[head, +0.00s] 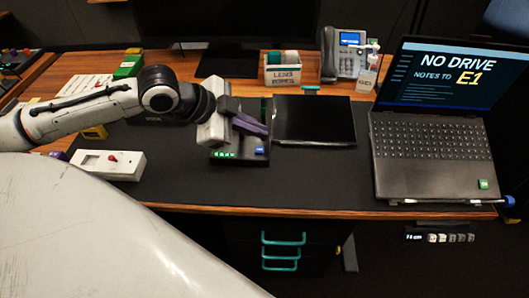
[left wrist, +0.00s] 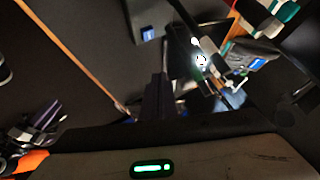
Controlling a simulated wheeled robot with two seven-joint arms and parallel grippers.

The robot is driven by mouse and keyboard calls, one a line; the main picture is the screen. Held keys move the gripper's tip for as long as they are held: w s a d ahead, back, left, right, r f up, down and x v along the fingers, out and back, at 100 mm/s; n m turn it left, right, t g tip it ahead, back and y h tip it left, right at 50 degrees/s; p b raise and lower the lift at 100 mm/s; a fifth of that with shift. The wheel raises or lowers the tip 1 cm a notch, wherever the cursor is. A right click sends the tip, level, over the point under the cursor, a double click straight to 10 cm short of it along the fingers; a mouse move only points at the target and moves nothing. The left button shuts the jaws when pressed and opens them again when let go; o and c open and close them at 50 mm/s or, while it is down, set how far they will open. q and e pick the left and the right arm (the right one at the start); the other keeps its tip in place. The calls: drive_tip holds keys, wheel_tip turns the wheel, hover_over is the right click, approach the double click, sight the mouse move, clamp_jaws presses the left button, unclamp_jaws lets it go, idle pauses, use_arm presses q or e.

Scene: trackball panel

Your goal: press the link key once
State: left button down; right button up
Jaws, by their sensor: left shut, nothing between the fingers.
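My left gripper (head: 250,125) comes in from the left over the dark trackball panel (head: 222,157). Its fingers are shut and empty. I cannot read a label, so I cannot tell which key is the link key. A purple and grey shape at lower left may be my right gripper.
An open laptop (head: 428,155) stands at right, with a dark flat tablet (head: 314,120) left of it. A phone (head: 347,55) and a labelled box (head: 282,70) stand behind. The front middle of the desk is clear.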

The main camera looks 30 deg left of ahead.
sight(255, 151)
use_arm(q)
drive_tip(key=shift+m+t+y, duration=0.3)
drive_tip(key=shift+m+y, duration=0.1)
drive_tip(key=shift+m, duration=0.2)
drive_tip(key=r, duration=0.1)
drive_tip(key=w+a+r, duration=0.1)
drive_tip(key=a+r, duration=0.1)
drive_tip(key=shift+w+r, duration=0.1)
drive_tip(key=shift+w, duration=0.25)
use_arm(e)
drive_tip(key=shift+s+a+f, duration=0.2)
drive_tip(key=shift+s+f, duration=0.15)
drive_tip(key=shift+s, duration=0.05)
